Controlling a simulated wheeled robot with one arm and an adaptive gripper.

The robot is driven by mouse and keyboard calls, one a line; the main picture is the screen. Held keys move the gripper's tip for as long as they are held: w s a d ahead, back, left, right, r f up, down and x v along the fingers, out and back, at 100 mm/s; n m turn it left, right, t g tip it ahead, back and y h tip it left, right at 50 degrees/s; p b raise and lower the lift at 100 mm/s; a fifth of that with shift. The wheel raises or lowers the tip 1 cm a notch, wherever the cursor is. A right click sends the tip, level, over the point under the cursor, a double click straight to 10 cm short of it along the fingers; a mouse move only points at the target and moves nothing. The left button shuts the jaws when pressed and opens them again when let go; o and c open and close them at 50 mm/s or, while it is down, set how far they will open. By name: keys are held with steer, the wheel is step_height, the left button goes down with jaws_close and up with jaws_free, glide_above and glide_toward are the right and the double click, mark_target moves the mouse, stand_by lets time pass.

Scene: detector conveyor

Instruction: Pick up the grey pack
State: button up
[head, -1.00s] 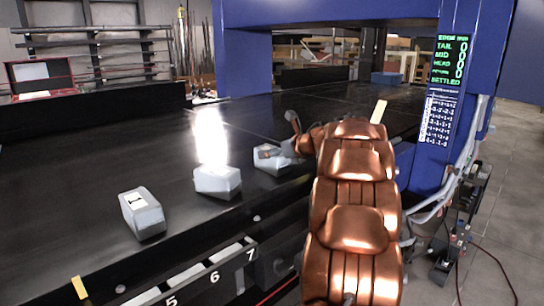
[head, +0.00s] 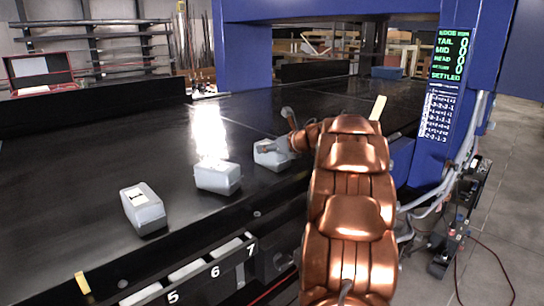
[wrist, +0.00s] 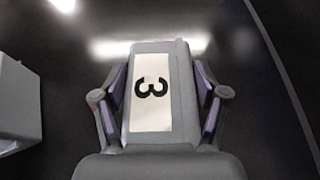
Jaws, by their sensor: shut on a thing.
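A grey pack (wrist: 180,88) with a white label marked 3 lies between the fingers of my gripper (wrist: 160,88) in the wrist view. The fingers are shut on its two sides. In the head view this pack (head: 267,156) is the farthest of three on the dark belt, partly covered by my gripper (head: 290,146). I cannot tell whether it is clear of the belt. Two similar grey packs stand to its left, a middle one (head: 217,177) and a nearer one (head: 144,211). Part of a neighbouring pack (wrist: 18,105) shows at the left in the wrist view.
The black conveyor belt (head: 80,190) has free room behind the packs. A blue frame (head: 243,60) spans the belt at the back, with a lit display (head: 450,56) on its right post. Numbered slots (head: 190,271) line the near edge.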

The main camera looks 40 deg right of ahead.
steer(key=shift+f, duration=0.35)
steer(key=c, duration=0.7)
